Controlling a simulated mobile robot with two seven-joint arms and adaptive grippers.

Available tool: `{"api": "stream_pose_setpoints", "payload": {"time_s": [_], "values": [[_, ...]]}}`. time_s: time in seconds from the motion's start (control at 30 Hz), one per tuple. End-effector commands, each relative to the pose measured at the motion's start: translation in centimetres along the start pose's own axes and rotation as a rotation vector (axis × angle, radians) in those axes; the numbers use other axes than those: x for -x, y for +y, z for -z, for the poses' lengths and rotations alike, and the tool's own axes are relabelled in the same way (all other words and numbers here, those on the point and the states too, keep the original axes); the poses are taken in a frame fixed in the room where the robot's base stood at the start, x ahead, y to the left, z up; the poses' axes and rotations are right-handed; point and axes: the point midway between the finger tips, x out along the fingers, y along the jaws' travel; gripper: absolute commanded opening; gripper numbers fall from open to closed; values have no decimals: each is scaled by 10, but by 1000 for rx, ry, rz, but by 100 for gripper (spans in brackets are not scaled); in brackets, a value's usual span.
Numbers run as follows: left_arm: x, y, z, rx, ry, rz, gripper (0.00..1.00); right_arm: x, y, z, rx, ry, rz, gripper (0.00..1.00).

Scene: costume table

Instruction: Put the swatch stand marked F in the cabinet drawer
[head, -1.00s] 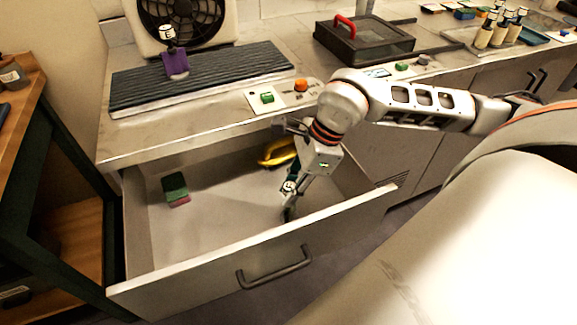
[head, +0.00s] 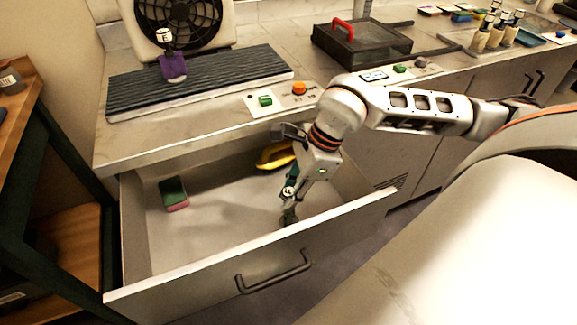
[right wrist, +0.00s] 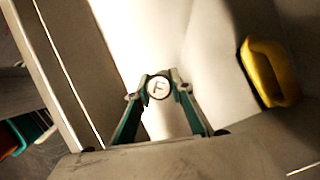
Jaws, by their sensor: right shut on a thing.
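The swatch stand marked F (right wrist: 159,87) shows its round white label between my fingertips in the right wrist view. My right gripper (right wrist: 160,92) is shut on its top. In the head view my right gripper (head: 288,192) reaches down inside the open cabinet drawer (head: 225,225), near the front panel. The stand's lower part (head: 289,215) shows dimly below the fingers; I cannot tell if it touches the drawer floor. My left gripper is not in view.
The drawer also holds a green and pink sponge (head: 173,194) and a yellow object (head: 275,156) at the back. A purple stand (head: 173,67), seemingly marked E, is on the dark ribbed mat (head: 205,83) above. The drawer's middle floor is clear.

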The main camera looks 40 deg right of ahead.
Motion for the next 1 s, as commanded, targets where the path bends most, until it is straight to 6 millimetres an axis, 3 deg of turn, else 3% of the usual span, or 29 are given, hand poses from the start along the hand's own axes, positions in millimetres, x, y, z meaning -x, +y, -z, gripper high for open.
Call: {"api": "stream_pose_setpoints", "payload": {"time_s": [0.37, 0.4, 0.43, 0.7, 0.77, 1.0], "values": [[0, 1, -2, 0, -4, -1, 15, -2, 0, 0, 1, -1, 1, 0], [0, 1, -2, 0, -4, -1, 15, -2, 0, 0, 0, -1, 1, 32], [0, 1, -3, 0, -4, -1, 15, -2, 0, 0, 1, -1, 1, 40], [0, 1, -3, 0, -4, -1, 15, -2, 0, 1, 0, -1, 0, 41], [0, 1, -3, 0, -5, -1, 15, -2, 0, 1, 0, 0, 0, 55], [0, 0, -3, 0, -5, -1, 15, -2, 0, 1, 0, 0, 0, 55]]}}
